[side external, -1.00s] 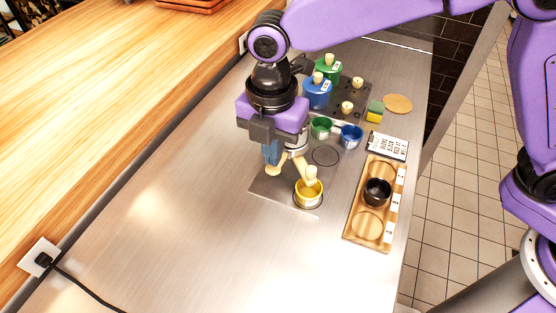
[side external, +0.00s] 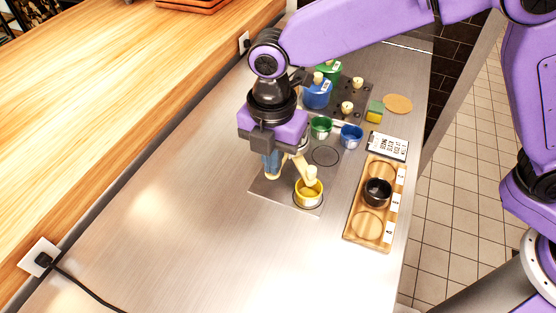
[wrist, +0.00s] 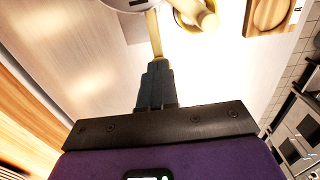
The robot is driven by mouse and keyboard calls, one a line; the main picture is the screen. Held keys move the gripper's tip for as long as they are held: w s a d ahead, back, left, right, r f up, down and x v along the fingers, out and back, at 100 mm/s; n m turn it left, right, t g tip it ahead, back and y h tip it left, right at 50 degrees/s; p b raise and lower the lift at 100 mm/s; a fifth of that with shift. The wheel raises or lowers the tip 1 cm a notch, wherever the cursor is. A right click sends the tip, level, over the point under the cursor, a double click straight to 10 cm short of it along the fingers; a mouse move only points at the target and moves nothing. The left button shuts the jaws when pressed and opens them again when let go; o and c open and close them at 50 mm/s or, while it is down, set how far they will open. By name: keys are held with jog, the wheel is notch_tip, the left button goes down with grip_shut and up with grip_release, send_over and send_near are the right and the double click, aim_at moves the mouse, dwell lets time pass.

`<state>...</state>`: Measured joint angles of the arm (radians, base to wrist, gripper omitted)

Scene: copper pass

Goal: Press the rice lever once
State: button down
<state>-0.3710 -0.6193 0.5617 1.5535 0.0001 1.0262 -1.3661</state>
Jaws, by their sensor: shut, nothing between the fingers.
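My gripper (side external: 272,170) is shut and empty, pointing down beside the dispenser. In the wrist view its dark fingers (wrist: 156,85) meet the end of a cream lever (wrist: 154,36); contact cannot be told for sure. In the side view the lever is mostly hidden behind the fingers, with a bit of cream at their tips. A cream spout (side external: 308,176) hangs over a yellow bowl (side external: 309,197); in the wrist view the spout (wrist: 206,18) also shows above the bowl. The dispenser body is largely hidden by my gripper.
A green bowl (side external: 321,128) and a blue bowl (side external: 351,136) stand behind. Blue and green dispensers (side external: 317,94) are farther back. A wooden tray (side external: 355,228) with a black bowl (side external: 377,191) lies at right. The metal counter (side external: 200,230) is clear at front left.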

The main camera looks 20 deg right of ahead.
jog(key=shift+f, duration=0.9)
jog(key=shift+r, duration=2.05)
notch_tip(320, 180, up, 5)
dwell(0.4)
